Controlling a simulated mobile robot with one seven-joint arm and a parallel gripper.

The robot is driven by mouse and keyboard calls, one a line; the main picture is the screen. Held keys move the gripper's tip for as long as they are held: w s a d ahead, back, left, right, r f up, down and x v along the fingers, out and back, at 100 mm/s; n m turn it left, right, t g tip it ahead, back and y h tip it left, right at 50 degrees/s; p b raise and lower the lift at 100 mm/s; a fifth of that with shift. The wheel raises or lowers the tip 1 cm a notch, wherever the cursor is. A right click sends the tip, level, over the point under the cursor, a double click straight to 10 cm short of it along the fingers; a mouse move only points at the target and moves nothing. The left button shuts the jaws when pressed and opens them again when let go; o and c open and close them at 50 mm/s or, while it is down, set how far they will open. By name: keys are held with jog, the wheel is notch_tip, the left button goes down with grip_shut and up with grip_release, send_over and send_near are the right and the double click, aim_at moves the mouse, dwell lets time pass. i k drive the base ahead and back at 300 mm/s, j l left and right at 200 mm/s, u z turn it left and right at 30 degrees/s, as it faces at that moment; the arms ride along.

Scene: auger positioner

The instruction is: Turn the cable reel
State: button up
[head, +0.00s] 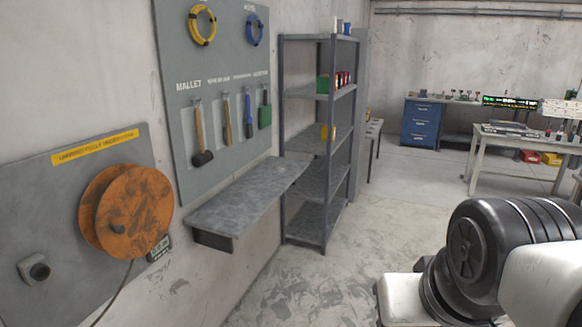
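The cable reel (136,211) is an orange, worn, two-disc spool on a grey wall panel (45,213) at the left. A small dark knob or hub (117,230) shows on its front face. A dark cable (117,293) hangs below it and runs down along the panel. A small dark display box (159,249) sits at the reel's lower right edge. My gripper is not in the picture. Only my arm links show at the lower right, well apart from the reel.
A grey shelf (240,199) juts from the wall right of the reel, below a tool board (218,114) with hanging tools. A metal rack (316,195) stands beyond it. A round socket (35,268) sits left of the reel. The floor (290,287) in the middle is clear.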

aim_at(136, 212)
jog(key=i+j, duration=0.15)
jog(key=j, duration=0.2)
jog(key=i+j, duration=0.1)
jog(key=j, duration=0.25)
jog(key=i+j, duration=0.15)
jog(key=j, duration=0.2)
jog(key=i+j, duration=0.1)
jog(key=j, duration=0.25)
jog(key=i+j+u, duration=0.1)
jog(key=j, duration=0.25)
